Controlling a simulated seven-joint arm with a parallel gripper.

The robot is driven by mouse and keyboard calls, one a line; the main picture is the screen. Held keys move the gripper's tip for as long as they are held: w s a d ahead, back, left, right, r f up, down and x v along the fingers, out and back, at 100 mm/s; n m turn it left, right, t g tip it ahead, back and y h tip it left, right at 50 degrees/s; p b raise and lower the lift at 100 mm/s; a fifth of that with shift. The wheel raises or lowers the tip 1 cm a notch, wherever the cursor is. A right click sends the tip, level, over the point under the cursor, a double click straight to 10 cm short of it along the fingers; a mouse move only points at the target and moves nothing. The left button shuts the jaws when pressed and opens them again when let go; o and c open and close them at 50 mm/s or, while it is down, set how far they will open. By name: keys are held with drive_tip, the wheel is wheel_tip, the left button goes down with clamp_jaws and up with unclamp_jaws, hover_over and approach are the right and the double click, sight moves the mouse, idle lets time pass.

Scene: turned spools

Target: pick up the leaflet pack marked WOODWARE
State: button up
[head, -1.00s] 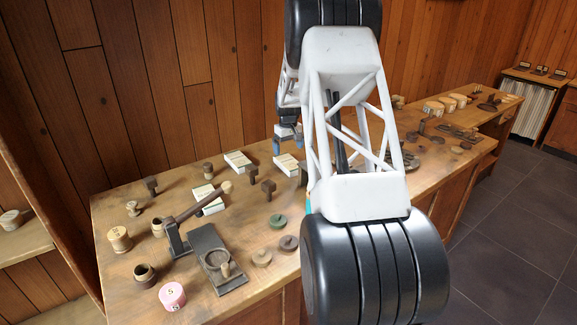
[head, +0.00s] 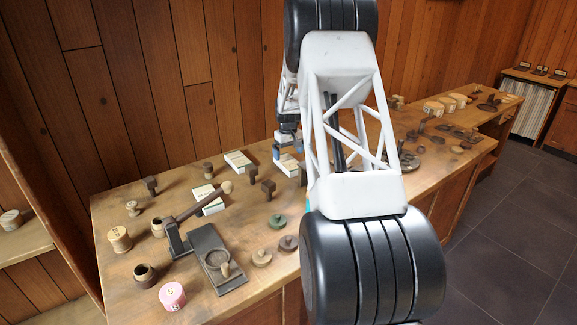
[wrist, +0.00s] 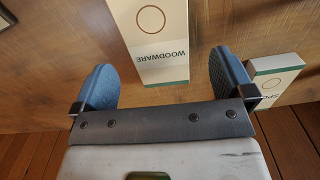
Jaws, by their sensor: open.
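The WOODWARE leaflet pack (wrist: 155,42) is a white pack with a brown ring, dark lettering and a green band, which shows upside down in the wrist view. It lies between the lines of my gripper's two blue fingers, with its upper part cut off by the frame. My gripper (wrist: 165,78) is open and empty, with a finger to either side of the pack and no clear contact. In the head view my gripper (head: 287,147) is just over a white pack (head: 287,164), whose lettering I cannot read there.
Another green-banded pack (wrist: 276,75) lies close beside the right finger in the wrist view. In the head view, two more white packs (head: 238,161) (head: 209,200) lie to the left. Dark upright pieces (head: 268,188), a lever tool (head: 212,258) and a pink spool (head: 172,296) stand on the bench.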

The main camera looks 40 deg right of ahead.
sight(289, 161)
drive_tip(key=shift+w+d+f, duration=0.1)
drive_tip(key=shift+d+f, duration=0.05)
drive_tip(key=shift+f, duration=2.45)
drive_tip(key=c, duration=1)
